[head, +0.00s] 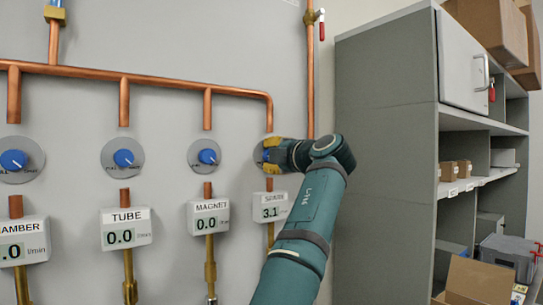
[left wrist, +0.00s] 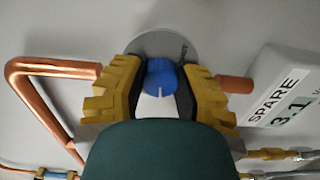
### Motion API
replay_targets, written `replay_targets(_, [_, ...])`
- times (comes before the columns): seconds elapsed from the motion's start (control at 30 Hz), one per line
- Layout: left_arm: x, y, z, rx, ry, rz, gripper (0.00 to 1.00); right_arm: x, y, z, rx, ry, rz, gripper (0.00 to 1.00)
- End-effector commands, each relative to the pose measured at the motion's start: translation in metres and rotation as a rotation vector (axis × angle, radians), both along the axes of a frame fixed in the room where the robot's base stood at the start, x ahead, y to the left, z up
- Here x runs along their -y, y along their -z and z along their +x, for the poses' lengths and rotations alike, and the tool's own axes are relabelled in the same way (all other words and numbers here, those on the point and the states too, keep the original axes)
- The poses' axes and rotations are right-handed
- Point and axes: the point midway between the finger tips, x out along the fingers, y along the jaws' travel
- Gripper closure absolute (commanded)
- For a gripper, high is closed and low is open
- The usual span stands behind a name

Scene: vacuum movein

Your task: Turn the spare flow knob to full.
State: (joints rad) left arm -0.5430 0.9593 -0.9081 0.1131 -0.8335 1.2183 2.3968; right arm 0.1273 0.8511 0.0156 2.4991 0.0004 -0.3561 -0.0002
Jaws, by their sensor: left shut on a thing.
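The spare flow knob is blue and sits on a round grey dial plate (left wrist: 172,43). In the left wrist view the knob (left wrist: 161,78) lies between the yellow fingers of my left gripper (left wrist: 160,70), which is shut on it. Its white pointer line faces the bottom of that view. The SPARE meter (head: 271,207) below reads 3.1 in the head view, and the same reading shows in the left wrist view (left wrist: 285,103). My right gripper is not in view.
To the left are the MAGNET knob (head: 207,156), TUBE knob (head: 123,158) and another knob (head: 13,160). The MAGNET and TUBE meters read 0.0. Copper pipes (head: 170,80) run along the wall. A grey shelf unit (head: 385,150) with boxes stands right of my arm.

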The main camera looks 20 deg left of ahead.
Motion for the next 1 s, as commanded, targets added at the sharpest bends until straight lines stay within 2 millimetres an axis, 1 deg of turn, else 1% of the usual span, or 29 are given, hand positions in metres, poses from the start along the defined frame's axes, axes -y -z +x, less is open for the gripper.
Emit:
replay_targets(0.2, [-0.0001,0.0,0.0007,0.16,0.001,-0.123,1.0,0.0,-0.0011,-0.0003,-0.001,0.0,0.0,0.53])
replay_targets(0.5, [-0.0001,-0.0008,0.0002,0.354,0.001,-0.272,1.0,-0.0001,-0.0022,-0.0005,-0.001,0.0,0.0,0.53])
replay_targets(0.7, [-0.0002,-0.0012,-0.0001,0.441,0.002,-0.34,1.0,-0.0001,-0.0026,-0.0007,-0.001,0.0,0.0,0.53])
replay_targets(1.0, [0.0,-0.002,-0.0005,0.504,0.004,-0.389,1.0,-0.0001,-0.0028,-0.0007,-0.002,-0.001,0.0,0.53])
